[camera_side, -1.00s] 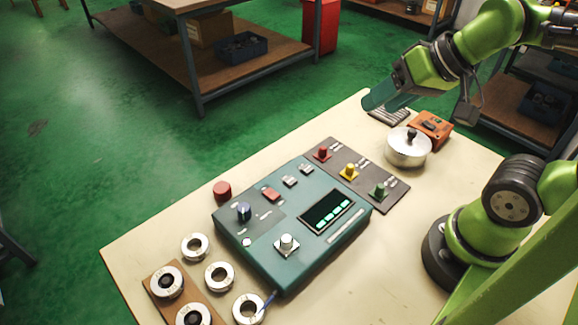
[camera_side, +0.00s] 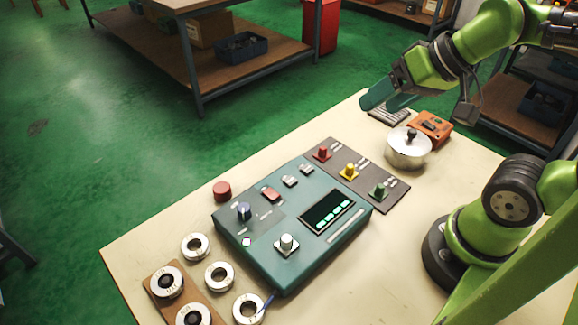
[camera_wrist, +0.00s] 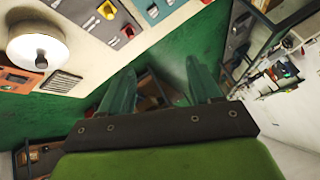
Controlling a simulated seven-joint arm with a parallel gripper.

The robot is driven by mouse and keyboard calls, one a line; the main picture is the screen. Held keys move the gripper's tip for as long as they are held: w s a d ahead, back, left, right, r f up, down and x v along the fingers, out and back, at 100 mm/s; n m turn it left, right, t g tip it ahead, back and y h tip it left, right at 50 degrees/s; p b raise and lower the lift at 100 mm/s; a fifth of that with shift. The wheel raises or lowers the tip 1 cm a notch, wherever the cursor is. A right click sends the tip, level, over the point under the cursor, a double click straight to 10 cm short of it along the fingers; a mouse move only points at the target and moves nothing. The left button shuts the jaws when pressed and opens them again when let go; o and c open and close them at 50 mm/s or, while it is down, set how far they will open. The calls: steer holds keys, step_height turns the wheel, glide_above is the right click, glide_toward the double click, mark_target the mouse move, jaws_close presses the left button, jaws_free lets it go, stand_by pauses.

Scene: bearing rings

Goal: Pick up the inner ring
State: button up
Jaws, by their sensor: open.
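Several metal rings lie at the front left of the table in the side view. Loose ones are a ring (camera_side: 184,247) at the back, a ring (camera_side: 208,276) in the middle and a ring (camera_side: 237,311) in front, beside the teal box. I cannot tell which one is the inner ring. My gripper (camera_side: 384,99) is open and empty, raised over the far end of the table, well away from the rings. Its two fingers (camera_wrist: 160,75) show apart in the wrist view, with no ring between them.
The teal control box (camera_side: 262,262) stands mid-table between my gripper and the rings. A dark switch panel (camera_side: 362,170), a silver round pot (camera_side: 408,155), an orange box (camera_side: 432,124) and a red cylinder (camera_side: 222,191) are nearby. The left table edge lies close to the rings.

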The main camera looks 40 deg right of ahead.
steer(key=n+g+h, duration=0.2)
steer(key=n+g, duration=0.6)
steer(key=n, duration=0.1)
glide_above(222, 279)
steer(key=w, duration=0.2)
step_height(222, 279, down, 10)
steer(key=r, duration=0.1)
steer(key=a+r, duration=0.1)
steer(key=shift+m+h, duration=0.3)
steer(key=f, duration=0.5)
steer(key=s+f, duration=0.1)
steer(key=f, duration=1)
steer(key=shift+s+d+f, duration=0.1)
steer(key=shift+s+d, duration=0.25)
steer(key=shift+d, duration=0.05)
